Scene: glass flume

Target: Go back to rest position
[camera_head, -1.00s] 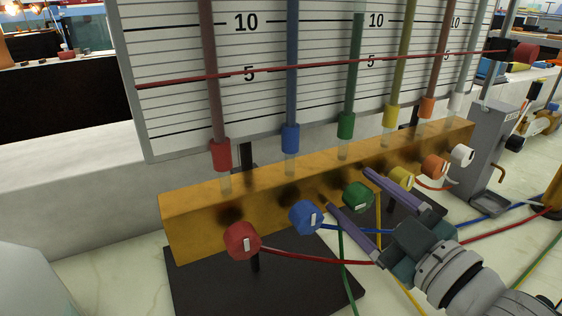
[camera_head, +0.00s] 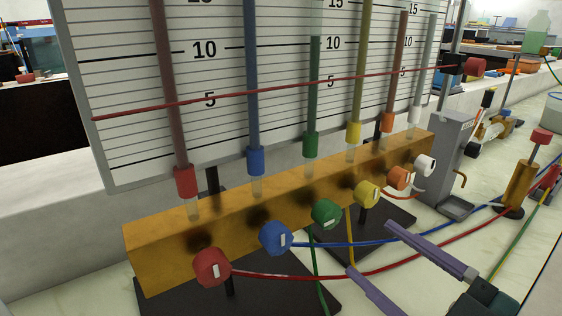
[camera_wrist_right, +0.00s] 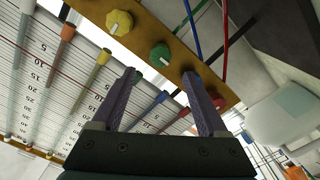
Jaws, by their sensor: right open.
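My right gripper (camera_head: 370,247) is open and empty, with two purple fingers at the lower right of the head view. It is apart from the knobs, in front of and to the right of the green knob (camera_head: 326,213). In the right wrist view my right gripper (camera_wrist_right: 159,74) shows its two fingers spread, with nothing between them. The wooden manifold (camera_head: 150,262) carries a row of coloured knobs, among them a red knob (camera_head: 212,267), a blue knob (camera_head: 276,238) and a yellow knob (camera_head: 367,194). My left gripper is not in view.
Coloured tubes rise in front of a white scale board (camera_head: 110,140). A red hose (camera_head: 310,277) and other hoses cross the worktop close to my right gripper. A grey metal stand (camera_head: 447,160) stands beyond the manifold's right end.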

